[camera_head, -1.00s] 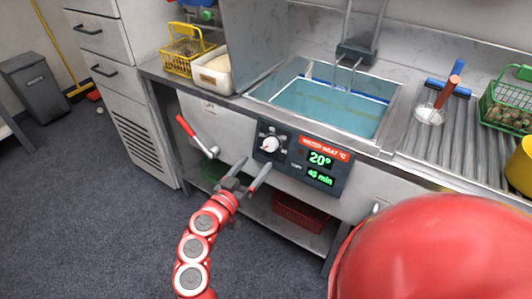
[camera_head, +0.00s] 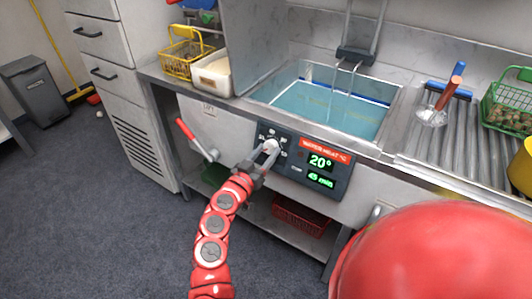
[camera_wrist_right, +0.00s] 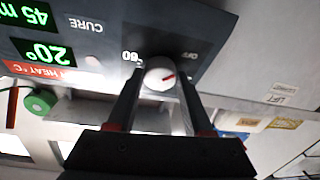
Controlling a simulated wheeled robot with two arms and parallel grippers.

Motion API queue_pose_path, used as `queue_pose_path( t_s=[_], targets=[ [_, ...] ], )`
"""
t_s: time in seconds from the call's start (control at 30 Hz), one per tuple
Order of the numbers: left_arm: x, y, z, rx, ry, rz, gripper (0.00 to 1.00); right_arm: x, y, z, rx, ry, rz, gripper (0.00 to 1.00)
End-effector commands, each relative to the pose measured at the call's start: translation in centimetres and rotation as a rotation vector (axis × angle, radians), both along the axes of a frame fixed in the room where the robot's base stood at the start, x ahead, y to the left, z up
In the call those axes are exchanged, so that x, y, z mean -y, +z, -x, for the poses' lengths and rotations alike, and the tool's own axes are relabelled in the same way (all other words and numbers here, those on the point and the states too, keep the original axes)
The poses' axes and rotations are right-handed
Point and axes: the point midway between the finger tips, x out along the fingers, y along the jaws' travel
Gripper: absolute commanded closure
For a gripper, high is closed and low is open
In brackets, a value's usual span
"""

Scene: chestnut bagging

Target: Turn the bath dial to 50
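The bath dial is a white round knob (camera_head: 270,146) on the dark control panel (camera_head: 338,184) at the front of the bath. In the right wrist view the dial (camera_wrist_right: 159,75) has a small red mark, with OFF and 60 printed around it. The panel display (camera_head: 320,161) reads 20° and 45 min. My right gripper (camera_head: 265,153) is at the dial. In the right wrist view its two dark fingers (camera_wrist_right: 160,88) stand on either side of the knob, seemingly touching it. My left gripper is not in view.
The water bath (camera_head: 325,103) is above the panel. A red-handled lever (camera_head: 187,130) sticks out left of the dial. A yellow basket (camera_head: 184,55) and a white tub (camera_head: 212,73) stand at left. A green basket (camera_head: 509,98) stands at right. A large red shape fills the lower right.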

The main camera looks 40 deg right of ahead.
Motion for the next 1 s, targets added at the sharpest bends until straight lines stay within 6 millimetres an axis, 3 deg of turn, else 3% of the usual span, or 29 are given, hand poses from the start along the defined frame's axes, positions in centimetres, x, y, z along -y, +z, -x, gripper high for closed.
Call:
queue_pose_path(
  t_s=[0.03, 0.2, 0.23, 0.63, 1.0],
  targets=[
    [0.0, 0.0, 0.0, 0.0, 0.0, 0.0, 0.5, -0.01, -0.01, 0.01, 0.0, 0.0, 0.0, 0.67],
    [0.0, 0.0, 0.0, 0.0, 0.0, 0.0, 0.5, -0.02, -0.02, 0.01, 0.0, 0.0, 0.0, 0.98],
    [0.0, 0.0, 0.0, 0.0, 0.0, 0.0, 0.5, -0.02, -0.02, 0.01, 0.0, 0.0, 0.0, 1.0],
    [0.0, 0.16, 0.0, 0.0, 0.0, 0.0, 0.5, -0.12, -0.03, -0.14, 0.066, -0.023, -0.029, 1.0],
    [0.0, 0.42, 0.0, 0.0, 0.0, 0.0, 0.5, -0.15, -0.07, -0.36, 0.326, -0.115, -0.135, 1.0]
  ],
)
